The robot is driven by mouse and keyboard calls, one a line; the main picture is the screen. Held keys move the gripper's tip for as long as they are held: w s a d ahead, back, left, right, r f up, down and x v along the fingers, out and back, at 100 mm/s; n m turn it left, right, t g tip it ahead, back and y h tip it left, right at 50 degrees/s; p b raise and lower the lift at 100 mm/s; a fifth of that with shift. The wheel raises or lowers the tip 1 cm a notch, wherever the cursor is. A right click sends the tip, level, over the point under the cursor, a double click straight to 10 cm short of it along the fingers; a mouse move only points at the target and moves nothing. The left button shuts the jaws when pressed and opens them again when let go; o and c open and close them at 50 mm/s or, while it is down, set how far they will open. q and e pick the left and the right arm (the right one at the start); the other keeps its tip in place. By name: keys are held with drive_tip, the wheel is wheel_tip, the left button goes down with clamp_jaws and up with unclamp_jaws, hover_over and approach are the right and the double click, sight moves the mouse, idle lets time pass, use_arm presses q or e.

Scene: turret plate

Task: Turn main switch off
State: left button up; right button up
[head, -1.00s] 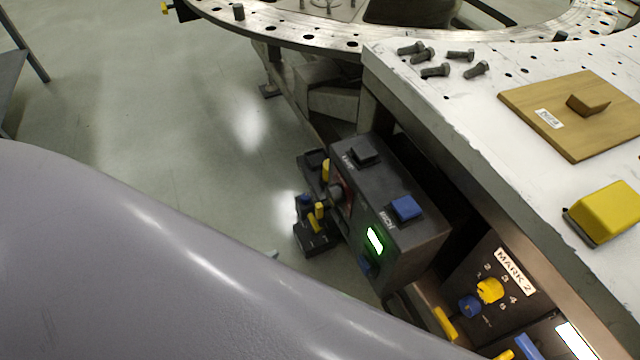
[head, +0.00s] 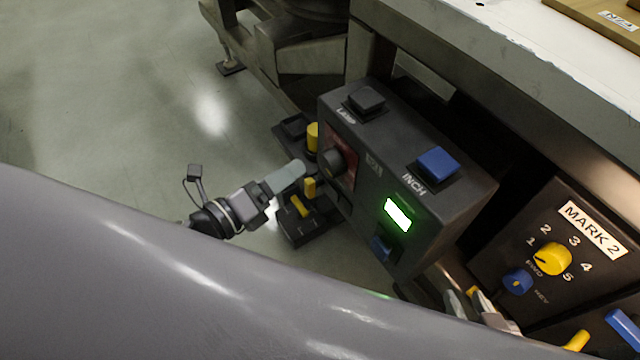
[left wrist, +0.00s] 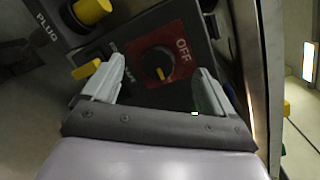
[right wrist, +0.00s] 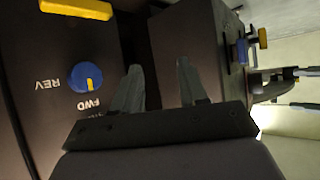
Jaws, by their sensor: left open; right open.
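The main switch is a black rotary knob (head: 333,162) on a red plate (head: 349,176), on the side of a dark control box. In the left wrist view the knob (left wrist: 158,62) carries a small yellow pointer mark, and OFF is printed on the red plate. My left gripper (head: 292,174) is open just left of the knob; in its wrist view the knob lies ahead, between the spread fingers (left wrist: 155,84). Contact cannot be told. My right gripper (head: 468,302) is open below the box; its wrist view shows the empty fingers (right wrist: 160,68) beside a blue REV/FWD knob (right wrist: 87,79).
The box (head: 440,225) also bears a blue INCH button (head: 438,166), a black LAMP button (head: 367,100) and a lit green display (head: 397,214). A MARK 2 panel (head: 520,235) with a yellow dial (head: 552,259) is at right. The white table edge (head: 520,60) overhangs above.

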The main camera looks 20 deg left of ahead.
sight(325, 167)
use_arm(q)
drive_tip(key=shift+w+d+f+m+g+h+b, duration=0.15)
drive_tip(key=shift+w+d+f+m+h+b, duration=0.35)
drive_tip(key=shift+w+d+m, duration=0.95)
drive_tip(key=shift+w+d+f+m+g+h+b, duration=0.25)
drive_tip(key=shift+w+d+m+h+b, duration=0.4)
drive_tip(key=shift+m, duration=1.65)
drive_tip(key=shift+w+d+f+m+g+h+b, duration=0.1)
drive_tip(key=shift+w+d+f+m+h+b, duration=0.7)
drive_tip(key=shift+m, duration=1.05)
drive_tip(key=shift+w+r+y, duration=0.3)
drive_tip(key=shift+r+y, duration=0.05)
drive_tip(key=shift+r, duration=0.05)
drive_tip(key=c, duration=1.1)
